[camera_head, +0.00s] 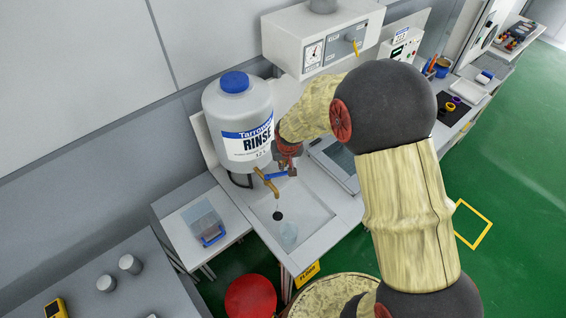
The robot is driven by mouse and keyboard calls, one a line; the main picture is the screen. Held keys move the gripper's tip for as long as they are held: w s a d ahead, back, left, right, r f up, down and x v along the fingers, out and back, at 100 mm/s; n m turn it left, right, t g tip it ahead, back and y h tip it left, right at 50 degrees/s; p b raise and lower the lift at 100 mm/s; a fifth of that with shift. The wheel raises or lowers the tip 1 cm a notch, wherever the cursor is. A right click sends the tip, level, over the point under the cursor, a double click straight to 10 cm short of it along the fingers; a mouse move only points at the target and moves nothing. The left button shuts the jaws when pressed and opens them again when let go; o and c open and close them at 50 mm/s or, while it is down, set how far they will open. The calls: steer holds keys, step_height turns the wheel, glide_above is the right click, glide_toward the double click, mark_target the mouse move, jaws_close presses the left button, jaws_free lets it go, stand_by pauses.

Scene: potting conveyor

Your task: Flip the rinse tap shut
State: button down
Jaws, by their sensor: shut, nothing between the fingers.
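The rinse tap (267,184) is a brass spout at the foot of the white RINSE container (237,120) with a blue cap. Its blue lever (275,176) points sideways to the right, across the line of the spout. My gripper (291,172) is shut and empty, tilted down at the lever's right end. It looks very close to the lever; I cannot tell whether they touch. Below the spout is the pale sink (310,203) with a dark drain (278,216). Any water stream is too small to tell.
A white box with a gauge (313,55) hangs on the wall behind my arm. A clear bin with a blue handle (206,226) sits on the left table. A red round stool (250,297) stands in front. Green floor is open at right.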

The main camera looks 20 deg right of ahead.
steer(key=shift+s+d+f+m+b, duration=0.1)
steer(key=shift+s+m+b, duration=0.2)
steer(key=shift+m+b, duration=0.5)
steer(key=s+m+h+b, duration=0.1)
steer(key=m+b, duration=0.1)
steer(key=b, duration=0.2)
steer(key=s+m+b, duration=0.1)
steer(key=m+b, duration=0.1)
steer(key=b, duration=0.3)
steer(key=shift+s+f+h, duration=0.3)
steer(key=shift+s+h, duration=0.1)
steer(key=s+m+b, duration=0.1)
steer(key=m+b, duration=0.1)
steer(key=s+m+g+b, duration=0.1)
steer(key=s+a+m+h+b, duration=0.1)
steer(key=m+b, duration=0.1)
steer(key=shift+r+m+g+b, duration=0.3)
steer(key=shift+r+g, duration=0.1)
steer(key=shift+a, duration=0.1)
steer(key=shift+w+a, duration=0.25)
steer(key=shift+w, duration=0.45)
